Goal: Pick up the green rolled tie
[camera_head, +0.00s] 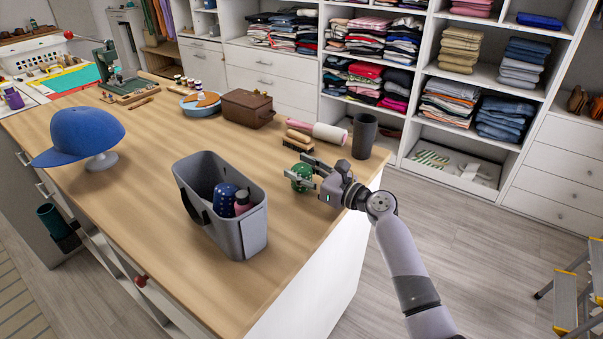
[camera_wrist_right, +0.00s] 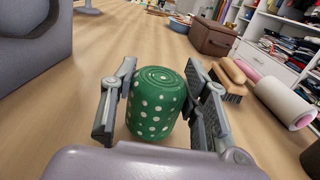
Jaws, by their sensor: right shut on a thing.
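The green rolled tie (camera_head: 301,176) with white dots stands on the wooden counter near its right edge. My right gripper (camera_head: 306,174) is around it. In the right wrist view the tie (camera_wrist_right: 156,103) is upright between the two fingers of the right gripper (camera_wrist_right: 162,105), which is shut on it. My left gripper does not show in either view.
A grey bin (camera_head: 222,205) with a blue dotted roll (camera_head: 225,199) and a pink item inside stands left of the tie. Brushes (camera_head: 299,139), a pink-and-white roll (camera_head: 330,133) and a dark cup (camera_head: 364,136) are behind it. The front counter is clear.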

